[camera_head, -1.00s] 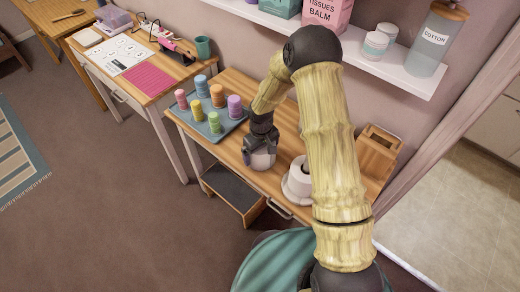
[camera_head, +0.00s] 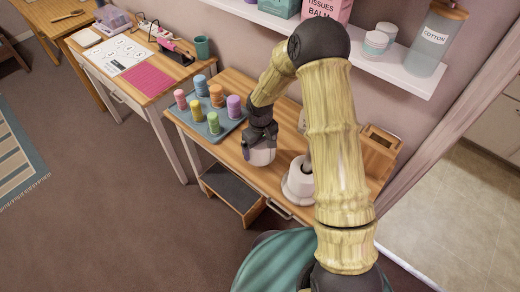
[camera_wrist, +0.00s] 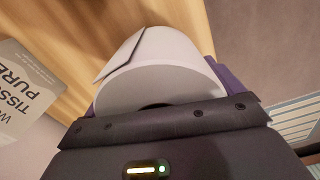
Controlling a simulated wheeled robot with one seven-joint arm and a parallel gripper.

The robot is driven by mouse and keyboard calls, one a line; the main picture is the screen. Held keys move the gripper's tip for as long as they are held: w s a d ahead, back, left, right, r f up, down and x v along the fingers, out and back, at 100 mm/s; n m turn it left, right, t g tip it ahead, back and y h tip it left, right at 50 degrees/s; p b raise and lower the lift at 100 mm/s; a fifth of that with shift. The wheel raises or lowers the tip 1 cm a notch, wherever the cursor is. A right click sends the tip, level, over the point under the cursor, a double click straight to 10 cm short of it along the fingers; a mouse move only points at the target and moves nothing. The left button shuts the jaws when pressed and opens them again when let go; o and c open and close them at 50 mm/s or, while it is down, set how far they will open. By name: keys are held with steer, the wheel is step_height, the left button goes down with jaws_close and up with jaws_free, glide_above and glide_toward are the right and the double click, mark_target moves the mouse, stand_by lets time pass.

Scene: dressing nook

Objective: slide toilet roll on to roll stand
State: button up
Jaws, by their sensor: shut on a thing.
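My gripper (camera_head: 260,138) is shut on a white toilet roll (camera_head: 261,157), over the front middle of the wooden table. In the wrist view the roll (camera_wrist: 165,70) fills the space in front of the jaws, with a loose sheet edge on its side. Whether the roll is clear of the table is hard to tell. The white roll stand (camera_head: 296,192) stands upright to the right of the held roll, apart from it. My arm hides the stand's right side.
A blue-grey tray (camera_head: 226,130) with several coloured spools lies left of my gripper. A wooden box (camera_head: 378,147) stands at the table's right end. A wall shelf (camera_head: 390,76) with jars and a tissue box (camera_head: 326,10) runs above the back.

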step_height(320, 180, up, 7)
stand_by(0.8)
